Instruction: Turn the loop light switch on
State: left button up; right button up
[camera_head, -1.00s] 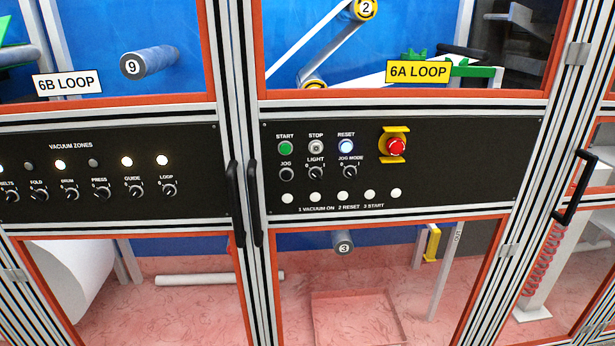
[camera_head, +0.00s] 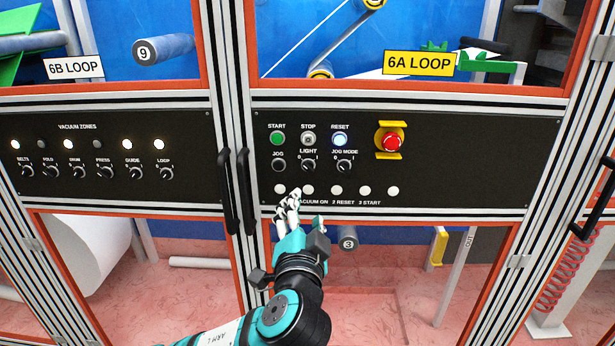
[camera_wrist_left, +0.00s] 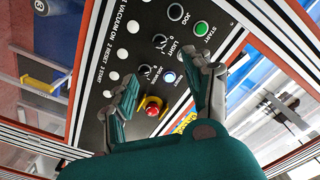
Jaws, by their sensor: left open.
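The LIGHT switch (camera_head: 308,165) is a small black rotary knob with a white mark, on the black control panel (camera_head: 480,160) under the 6A LOOP sign. It sits below the STOP button and between JOG and JOG MODE. My left gripper (camera_head: 290,200) is just below it in the head view, in front of the panel's lower edge, apart from the knob. In the left wrist view the gripper (camera_wrist_left: 168,95) is open and empty, with the LIGHT knob (camera_wrist_left: 160,41) beyond the fingertips. My right gripper is not in view.
The red emergency stop (camera_head: 391,142) in a yellow guard is right of the buttons. JOG (camera_head: 278,165) and JOG MODE (camera_head: 344,166) flank the LIGHT knob closely. Black door handles (camera_head: 245,190) stick out left of the panel. The VACUUM ZONES panel (camera_head: 100,185) is further left.

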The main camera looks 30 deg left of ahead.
aim_at(308, 170)
pick_arm(q)
jog(key=p+x, duration=0.2)
jog(key=x, duration=1.4)
jog(key=shift+w+p, duration=0.25)
jog(key=shift+p, duration=0.05)
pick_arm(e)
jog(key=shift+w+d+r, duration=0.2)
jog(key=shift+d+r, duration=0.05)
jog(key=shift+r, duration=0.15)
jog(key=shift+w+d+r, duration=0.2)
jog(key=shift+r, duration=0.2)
pick_arm(q)
grip_shut()
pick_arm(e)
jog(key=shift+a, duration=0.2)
